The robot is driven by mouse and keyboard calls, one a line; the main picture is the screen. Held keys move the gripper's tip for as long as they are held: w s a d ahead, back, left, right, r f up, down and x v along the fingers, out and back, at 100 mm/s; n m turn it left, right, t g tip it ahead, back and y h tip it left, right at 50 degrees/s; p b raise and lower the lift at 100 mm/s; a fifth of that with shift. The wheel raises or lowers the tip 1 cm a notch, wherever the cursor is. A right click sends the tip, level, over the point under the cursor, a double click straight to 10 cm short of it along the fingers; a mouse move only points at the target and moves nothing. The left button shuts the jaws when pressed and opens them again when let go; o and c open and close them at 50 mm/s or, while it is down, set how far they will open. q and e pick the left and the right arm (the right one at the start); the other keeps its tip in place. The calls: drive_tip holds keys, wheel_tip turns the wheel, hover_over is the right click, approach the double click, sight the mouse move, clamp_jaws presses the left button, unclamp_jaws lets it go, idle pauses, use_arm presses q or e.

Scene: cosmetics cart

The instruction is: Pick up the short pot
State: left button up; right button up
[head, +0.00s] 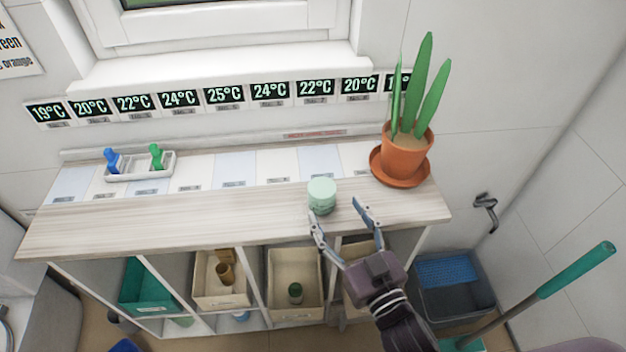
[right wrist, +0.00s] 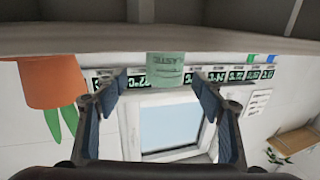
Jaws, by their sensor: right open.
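The short pot is a mint-green round jar with a lid (head: 321,196), upright near the front edge of the wooden shelf top (head: 120,223). In the right wrist view, which is upside down, the short pot (right wrist: 166,66) shows between the two fingers, beyond their tips. My right gripper (head: 339,211) is open and empty, in front of the pot and slightly to its right. It also shows in the right wrist view (right wrist: 160,80), fingers apart. I cannot tell that either finger touches the pot. My left gripper is not in view.
Bins, including a cream bin (head: 295,265), sit below. The top's middle is clear.

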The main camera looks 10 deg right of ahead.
sight(321, 190)
drive_tip(key=shift+w+a+r, duration=0.1)
drive_tip(key=shift+w, duration=0.15)
drive_tip(key=shift+w+a+r+p, duration=0.1)
drive_tip(key=shift+w+r+p, duration=0.15)
drive_tip(key=shift+w+p, duration=0.05)
drive_tip(key=shift+w+a, duration=0.1)
drive_tip(key=shift+w, duration=0.25)
drive_tip(key=x, duration=0.1)
drive_tip(key=p+x, duration=0.1)
drive_tip(key=x, duration=0.2)
drive_tip(key=shift+w+a+f, duration=0.1)
drive_tip(key=shift+w+a, duration=0.25)
drive_tip(key=shift+a, duration=0.05)
drive_tip(key=shift+c, duration=0.4)
drive_tip(key=c, duration=1.1)
